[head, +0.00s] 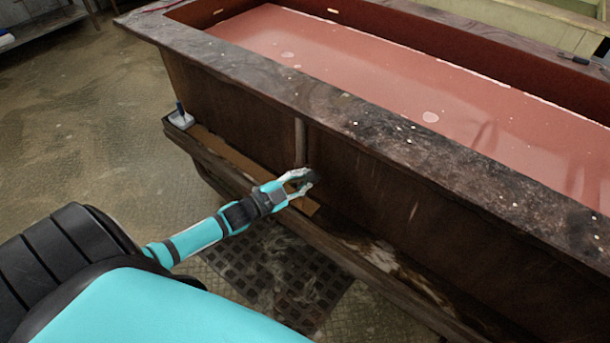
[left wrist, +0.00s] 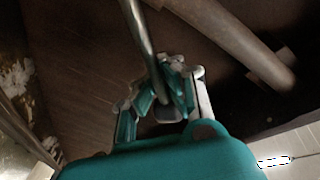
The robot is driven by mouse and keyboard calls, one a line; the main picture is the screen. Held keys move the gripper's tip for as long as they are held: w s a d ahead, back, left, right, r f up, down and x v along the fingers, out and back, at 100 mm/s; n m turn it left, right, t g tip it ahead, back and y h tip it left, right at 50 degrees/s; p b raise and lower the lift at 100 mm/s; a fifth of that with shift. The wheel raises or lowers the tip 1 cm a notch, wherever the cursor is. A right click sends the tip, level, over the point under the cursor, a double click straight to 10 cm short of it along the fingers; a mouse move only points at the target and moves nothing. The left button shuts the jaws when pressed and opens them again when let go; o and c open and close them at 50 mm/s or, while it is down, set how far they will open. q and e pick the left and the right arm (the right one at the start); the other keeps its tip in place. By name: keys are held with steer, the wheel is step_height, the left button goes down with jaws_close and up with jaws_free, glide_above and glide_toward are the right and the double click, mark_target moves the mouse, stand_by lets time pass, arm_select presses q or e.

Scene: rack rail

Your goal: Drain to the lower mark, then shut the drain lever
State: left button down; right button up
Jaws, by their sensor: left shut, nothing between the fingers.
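The wooden tank (head: 400,140) holds pinkish-red liquid (head: 370,75), its surface well below the rim. Small pale marks (head: 333,11) show on the inner wall; I cannot tell which is the lower mark. My left gripper (head: 303,179) is at the tank's near outer side, below a short vertical pipe (head: 299,140). In the left wrist view, a metal rod (left wrist: 138,32), apparently the drain lever, runs down to a thick end beside the fingers (left wrist: 178,72). The fingers are shut with nothing gripped; I cannot tell whether they touch the rod. My right gripper is out of view.
A wooden ledge (head: 350,250) runs along the tank's base, with a small blue-handled tool (head: 181,115) at its left end. A floor grate (head: 280,270) lies below. A thick pipe (left wrist: 235,42) is close beside the rod. Open floor lies to the left.

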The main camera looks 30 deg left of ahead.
arm_select(q)
step_height(320, 180, down, 7)
steer(key=d+m+g+y, duration=0.1)
steer(key=d+m+y, duration=0.1)
steer(key=m, duration=0.6)
steer(key=shift+s+d+r, duration=0.2)
steer(key=shift+d, duration=0.15)
steer(key=c, duration=2)
jaws_free()
steer(key=shift+s+f+g, duration=0.1)
steer(key=shift+f+g, duration=0.05)
steer(key=shift+g, duration=0.15)
steer(key=o, duration=0.6)
steer(key=v, duration=1.2)
